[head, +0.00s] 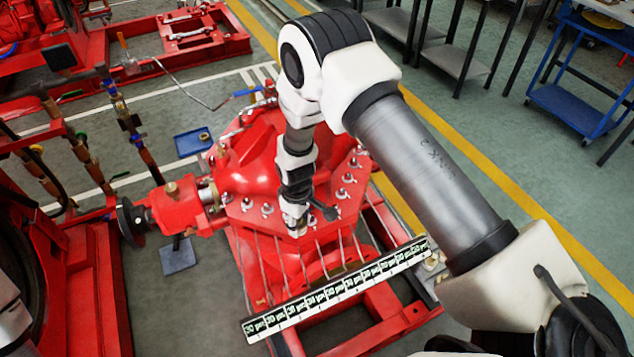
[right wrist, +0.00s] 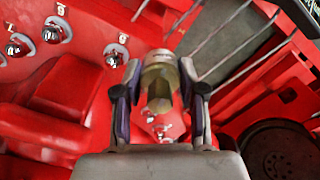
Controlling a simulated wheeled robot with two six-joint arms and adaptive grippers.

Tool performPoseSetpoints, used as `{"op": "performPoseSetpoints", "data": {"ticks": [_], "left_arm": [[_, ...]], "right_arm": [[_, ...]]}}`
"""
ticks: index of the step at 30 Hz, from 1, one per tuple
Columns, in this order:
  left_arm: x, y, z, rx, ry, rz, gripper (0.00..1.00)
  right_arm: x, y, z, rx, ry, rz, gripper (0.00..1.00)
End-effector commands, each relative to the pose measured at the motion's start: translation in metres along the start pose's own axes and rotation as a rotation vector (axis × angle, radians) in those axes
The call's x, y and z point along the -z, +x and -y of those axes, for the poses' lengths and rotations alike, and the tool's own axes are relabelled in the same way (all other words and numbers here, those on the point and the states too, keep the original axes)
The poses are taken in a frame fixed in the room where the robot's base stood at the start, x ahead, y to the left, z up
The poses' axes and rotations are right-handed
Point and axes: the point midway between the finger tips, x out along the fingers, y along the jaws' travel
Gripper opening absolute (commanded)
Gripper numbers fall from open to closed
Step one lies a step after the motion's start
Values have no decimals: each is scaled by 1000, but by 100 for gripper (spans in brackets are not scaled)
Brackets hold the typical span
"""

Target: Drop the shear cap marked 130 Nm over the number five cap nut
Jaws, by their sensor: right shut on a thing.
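My right gripper (head: 297,222) reaches down over the near edge of the red bolted cover. In the right wrist view the gripper (right wrist: 160,100) is shut on a shear cap (right wrist: 160,80), a metallic and brass-toned cylinder between its two fingers. I cannot read a torque mark on it. Chrome cap nuts (right wrist: 56,30) with small number tags stand on the red cover, with another cap nut (right wrist: 115,56) left of the held cap. Small shiny parts (right wrist: 160,130) show just below the cap, partly hidden. I cannot tell which nut is number five. My left gripper is out of view.
A long strip of labels (head: 335,290) lies across the red frame in front of the cover. Thin rods stand between strip and cover. A blue tray (head: 193,141) lies on the floor at the left. A red valve body (head: 178,207) projects left of the cover.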

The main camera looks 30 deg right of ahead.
Motion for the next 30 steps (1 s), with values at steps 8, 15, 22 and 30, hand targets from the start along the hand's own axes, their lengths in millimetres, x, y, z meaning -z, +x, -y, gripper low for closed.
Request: {"op": "performPoseSetpoints", "data": {"ticks": [8, 15, 22, 30], "left_arm": [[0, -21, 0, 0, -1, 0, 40], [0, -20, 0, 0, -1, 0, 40], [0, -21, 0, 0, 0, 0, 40], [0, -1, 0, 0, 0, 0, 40]], "right_arm": [[8, -49, -58, 2, -306, -2, 6], [8, -50, -61, 2, -328, 0, 6], [6, -47, -61, 1, -338, -1, 6], [6, -18, -61, 1, -337, -1, 6]]}}
